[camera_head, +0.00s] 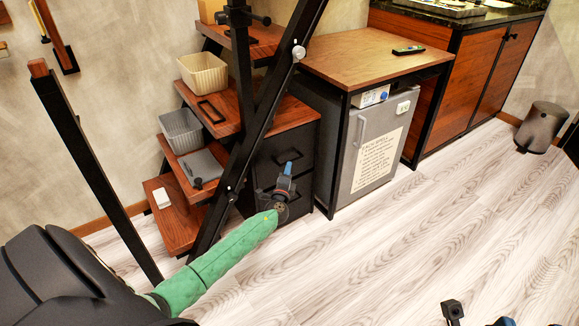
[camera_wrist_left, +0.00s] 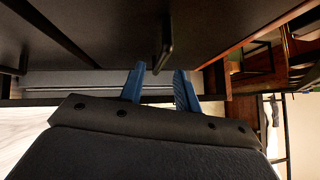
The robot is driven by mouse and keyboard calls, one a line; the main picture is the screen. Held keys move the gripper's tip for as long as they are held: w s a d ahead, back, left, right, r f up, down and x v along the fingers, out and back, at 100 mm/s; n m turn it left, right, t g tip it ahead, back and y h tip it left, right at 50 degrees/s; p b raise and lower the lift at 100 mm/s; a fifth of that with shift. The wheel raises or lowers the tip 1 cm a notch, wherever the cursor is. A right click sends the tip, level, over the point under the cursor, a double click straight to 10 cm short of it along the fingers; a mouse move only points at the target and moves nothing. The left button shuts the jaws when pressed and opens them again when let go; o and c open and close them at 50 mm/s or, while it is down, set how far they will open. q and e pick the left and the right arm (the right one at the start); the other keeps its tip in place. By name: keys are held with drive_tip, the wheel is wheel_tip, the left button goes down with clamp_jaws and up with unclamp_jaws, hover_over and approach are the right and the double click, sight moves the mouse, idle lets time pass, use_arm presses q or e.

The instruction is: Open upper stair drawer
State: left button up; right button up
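The stair unit has a dark drawer cabinet under its wooden step, and the upper drawer (camera_head: 300,143) looks flush with the cabinet. Its dark handle lies close to my gripper and is hard to make out in the head view. My left gripper (camera_head: 286,171) is in front of the drawers, its blue fingers pointing up toward the upper one. In the left wrist view the blue fingers (camera_wrist_left: 160,72) are apart with nothing between the tips. A dark bar handle (camera_wrist_left: 165,42) is just beyond them, roughly in line with the gap. Small black and blue parts, possibly my right gripper, show at the head view's bottom right edge.
A black diagonal stair rail (camera_head: 262,120) stands just left of the drawers. A grey mini fridge (camera_head: 362,140) under a wooden tabletop (camera_head: 375,55) stands to the right. Bins (camera_head: 203,74) sit on the steps. The pale wood floor (camera_head: 400,240) in front is clear.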

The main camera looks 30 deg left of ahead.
use_arm(q)
drive_tip(key=shift+x, duration=1.85)
clamp_jaws()
